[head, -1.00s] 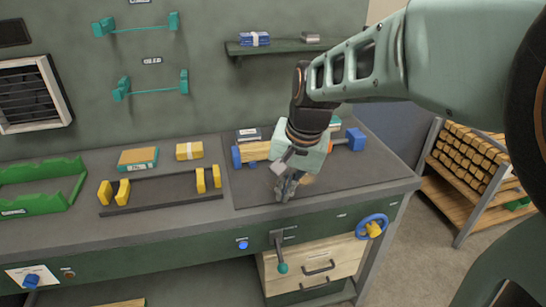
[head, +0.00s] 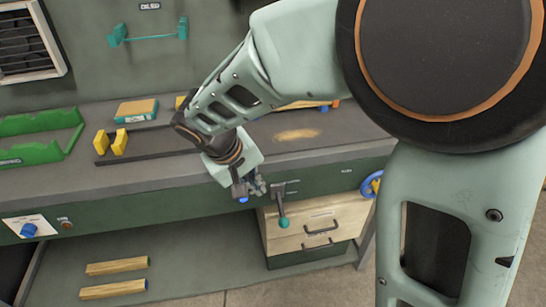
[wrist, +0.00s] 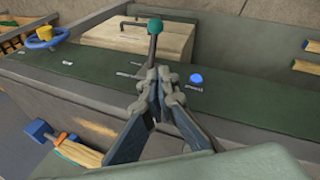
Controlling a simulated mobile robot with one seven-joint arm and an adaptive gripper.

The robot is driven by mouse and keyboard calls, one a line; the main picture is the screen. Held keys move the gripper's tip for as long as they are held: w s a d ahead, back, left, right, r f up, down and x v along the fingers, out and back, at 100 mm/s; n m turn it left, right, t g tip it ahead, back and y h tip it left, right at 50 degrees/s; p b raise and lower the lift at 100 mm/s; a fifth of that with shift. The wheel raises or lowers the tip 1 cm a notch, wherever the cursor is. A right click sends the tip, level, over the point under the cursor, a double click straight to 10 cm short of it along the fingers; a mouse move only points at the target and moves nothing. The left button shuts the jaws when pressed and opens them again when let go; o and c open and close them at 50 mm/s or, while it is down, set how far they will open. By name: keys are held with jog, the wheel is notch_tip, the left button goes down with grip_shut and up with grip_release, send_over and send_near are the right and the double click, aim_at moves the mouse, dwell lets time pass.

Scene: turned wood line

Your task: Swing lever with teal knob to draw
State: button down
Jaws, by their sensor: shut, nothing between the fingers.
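The lever (head: 281,205) is a dark bar on the front panel of the bench, hanging down with a teal knob (head: 284,223) at its lower end. In the wrist view the teal knob (wrist: 155,26) shows at the top, beyond my fingertips, with the lever's bar (wrist: 152,48) running toward me. My gripper (head: 258,188) is shut and empty, in front of the bench edge, just left of the lever's upper end. In the wrist view my gripper (wrist: 160,76) covers the lever's base, and I cannot tell whether it touches the lever.
A blue button (wrist: 196,79) sits on the panel beside the lever. A blue handwheel (head: 371,184) is to the right. Wooden drawers (head: 318,222) are below and behind the knob. Two wood bars (head: 115,267) lie on the lower shelf. Open floor lies in front.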

jog(key=b, duration=0.1)
send_over(281, 220)
jog(key=w+a, duration=0.1)
jog(key=a, duration=0.3)
notch_tip(281, 220, down, 8)
jog(key=shift+s+d+f+b, duration=0.25)
jog(key=shift+s+d+f, duration=0.05)
jog(key=shift+d+f, duration=0.45)
jog(key=shift+s+d+f+b, duration=0.25)
jog(key=shift+d+f, duration=0.4)
jog(key=shift+f, duration=0.15)
jog(key=f+b, duration=0.1)
jog(key=b, duration=0.1)
jog(key=shift+s+d+f+b, duration=0.2)
jog(key=shift+s+f+b, duration=0.05)
jog(key=shift+f+b, duration=0.15)
jog(key=shift+f, duration=0.1)
jog(key=shift+s+d, duration=0.1)
